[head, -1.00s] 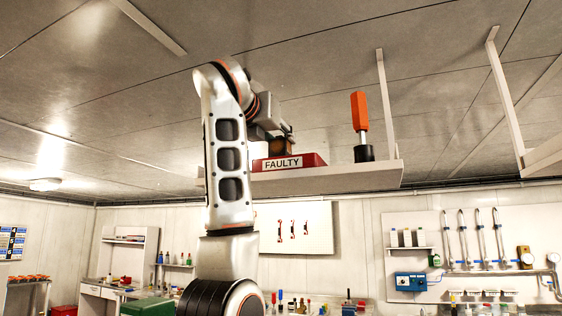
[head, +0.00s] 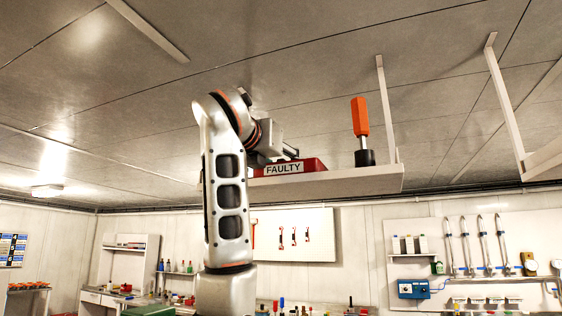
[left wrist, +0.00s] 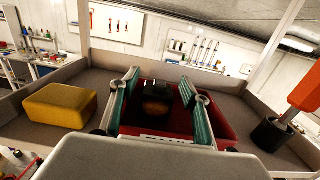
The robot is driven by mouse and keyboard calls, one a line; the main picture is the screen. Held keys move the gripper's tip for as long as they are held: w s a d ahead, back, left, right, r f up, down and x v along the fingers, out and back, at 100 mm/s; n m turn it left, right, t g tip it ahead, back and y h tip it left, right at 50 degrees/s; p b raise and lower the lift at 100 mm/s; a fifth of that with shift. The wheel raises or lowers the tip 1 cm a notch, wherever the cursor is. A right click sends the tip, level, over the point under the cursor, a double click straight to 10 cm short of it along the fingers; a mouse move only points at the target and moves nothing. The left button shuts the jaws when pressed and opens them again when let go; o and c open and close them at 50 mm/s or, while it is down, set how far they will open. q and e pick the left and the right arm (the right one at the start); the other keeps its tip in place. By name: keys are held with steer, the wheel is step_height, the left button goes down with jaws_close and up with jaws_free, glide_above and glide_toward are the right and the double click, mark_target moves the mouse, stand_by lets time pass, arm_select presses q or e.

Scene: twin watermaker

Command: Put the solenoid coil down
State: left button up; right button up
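The solenoid coil (left wrist: 157,100), dark with a copper-brown band, is in the red tray (left wrist: 220,122) in the left wrist view. In the head view the same tray (head: 317,164) carries a FAULTY label on a hanging shelf, and the coil is hidden there. My left gripper (left wrist: 160,80) has its teal-padded fingers spread on either side of the coil, with gaps visible between pads and coil. In the head view this gripper (head: 290,152) is low at the tray, partly hidden by its own arm. My right gripper is in neither view.
The shelf (head: 350,181) hangs from the ceiling on posts. An orange-handled tool in a black holder (head: 365,157) stands right of the tray. A yellow block (left wrist: 60,104) lies left of it. Bare shelf shows between block and tray.

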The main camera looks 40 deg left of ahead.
arm_select(q)
steer(key=shift+r, duration=0.1)
steer(key=shift+s, duration=0.2)
steer(key=b+v, duration=0.4)
steer(key=v, duration=0.7)
steer(key=shift+s+b, duration=0.3)
steer(key=shift+s, duration=0.05)
